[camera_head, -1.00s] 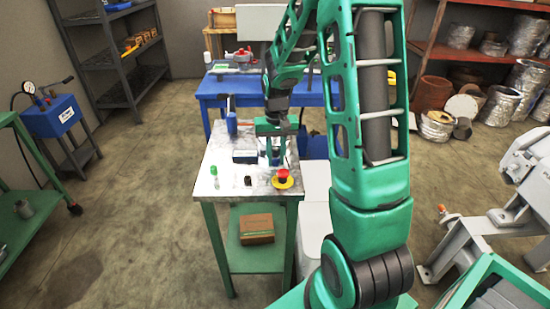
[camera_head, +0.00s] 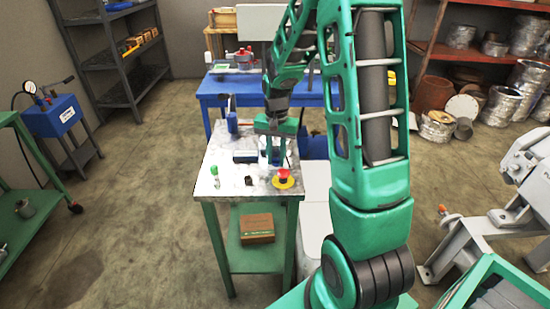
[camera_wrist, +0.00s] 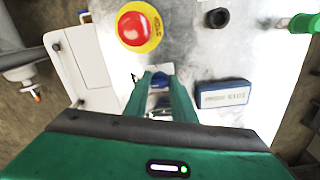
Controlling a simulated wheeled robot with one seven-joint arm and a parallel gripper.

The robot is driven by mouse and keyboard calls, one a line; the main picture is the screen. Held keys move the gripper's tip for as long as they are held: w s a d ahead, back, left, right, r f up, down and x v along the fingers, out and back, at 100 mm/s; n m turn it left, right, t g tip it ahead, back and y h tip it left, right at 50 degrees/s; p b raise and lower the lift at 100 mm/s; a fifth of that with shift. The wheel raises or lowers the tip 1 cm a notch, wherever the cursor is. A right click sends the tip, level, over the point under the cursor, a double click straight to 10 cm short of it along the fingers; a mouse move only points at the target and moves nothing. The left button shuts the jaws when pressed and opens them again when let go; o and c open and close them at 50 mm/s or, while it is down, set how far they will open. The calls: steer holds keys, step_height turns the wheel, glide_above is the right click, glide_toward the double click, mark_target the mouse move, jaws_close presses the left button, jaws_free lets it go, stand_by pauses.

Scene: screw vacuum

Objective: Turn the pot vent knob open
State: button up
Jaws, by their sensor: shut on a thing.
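My gripper (camera_head: 275,160) points down over the metal-topped table in the head view. In the wrist view its two green fingers (camera_wrist: 160,82) are close together, shut on a small blue knob (camera_wrist: 158,77). Only part of the knob shows between the fingertips; its base and any marks are hidden, so I cannot tell its angle. In the head view the fingers and arm hide it.
A red stop button on a yellow base (camera_wrist: 139,27) sits close beside my fingers.

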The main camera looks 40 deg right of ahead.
mark_target(276, 159)
steer(key=o, duration=0.7)
step_height(276, 159, up, 11)
steer(key=shift+f, duration=0.1)
stand_by(0.6)
steer(key=s+a+r+n, duration=0.1)
steer(key=s, duration=0.8)
steer(key=s+r+n, duration=0.1)
steer(key=s, duration=0.9)
steer(key=s+a+r+n, duration=0.1)
steer(key=s, duration=0.8)
steer(key=shift+s+a+n, duration=0.3)
